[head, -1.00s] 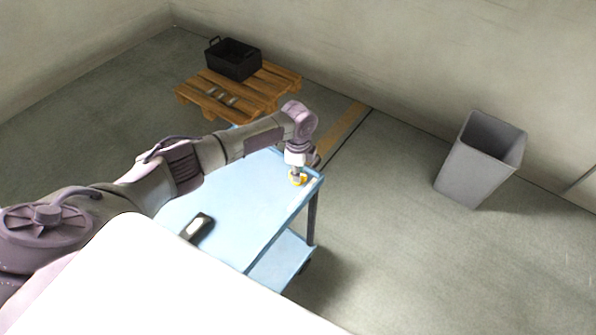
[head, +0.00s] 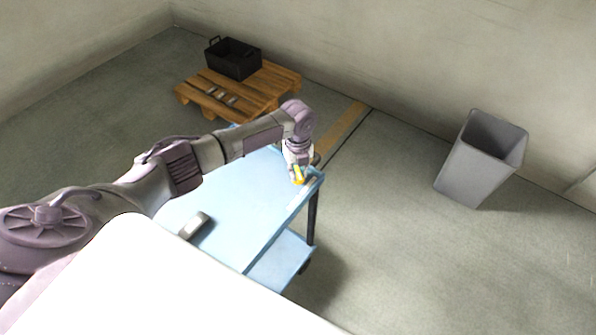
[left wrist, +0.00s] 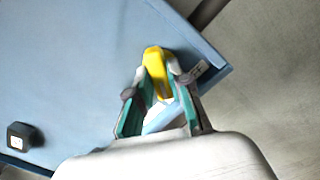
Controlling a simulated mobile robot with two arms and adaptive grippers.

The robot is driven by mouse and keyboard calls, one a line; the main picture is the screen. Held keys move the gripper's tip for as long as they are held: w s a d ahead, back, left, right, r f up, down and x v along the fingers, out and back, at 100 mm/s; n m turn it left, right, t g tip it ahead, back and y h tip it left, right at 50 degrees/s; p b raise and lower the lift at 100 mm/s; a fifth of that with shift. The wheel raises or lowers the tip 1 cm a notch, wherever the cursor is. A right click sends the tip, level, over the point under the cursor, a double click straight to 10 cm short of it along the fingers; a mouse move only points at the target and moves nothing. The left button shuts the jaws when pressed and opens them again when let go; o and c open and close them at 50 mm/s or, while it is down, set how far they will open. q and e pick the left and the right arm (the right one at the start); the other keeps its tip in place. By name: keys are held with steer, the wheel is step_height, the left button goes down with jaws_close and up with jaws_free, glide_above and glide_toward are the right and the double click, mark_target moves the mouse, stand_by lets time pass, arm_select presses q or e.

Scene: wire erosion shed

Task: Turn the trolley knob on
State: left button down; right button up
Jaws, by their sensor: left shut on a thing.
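The blue trolley (head: 245,215) stands before me, and its top also shows in the left wrist view (left wrist: 75,75). The yellow knob (left wrist: 155,68) sits near a corner of the trolley top; in the head view the knob (head: 298,179) shows just below my gripper. My left gripper (left wrist: 158,85) points down at that corner and is shut on the knob, with a finger on each side of it. My right gripper is not in view.
A dark device with a pale face (head: 195,226) lies on the trolley top. A wooden pallet (head: 270,82) bearing a black crate (head: 233,60) is at the back. A grey bin (head: 470,175) stands at the right, with clear floor between it and the trolley.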

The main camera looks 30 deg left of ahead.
mark_target(298, 173)
arm_select(q)
steer(key=shift+m, duration=1)
steer(key=c, duration=1.1)
jaws_free()
steer(key=shift+r, duration=0.1)
step_height(298, 173, up, 12)
steer(key=shift+f, duration=0.1)
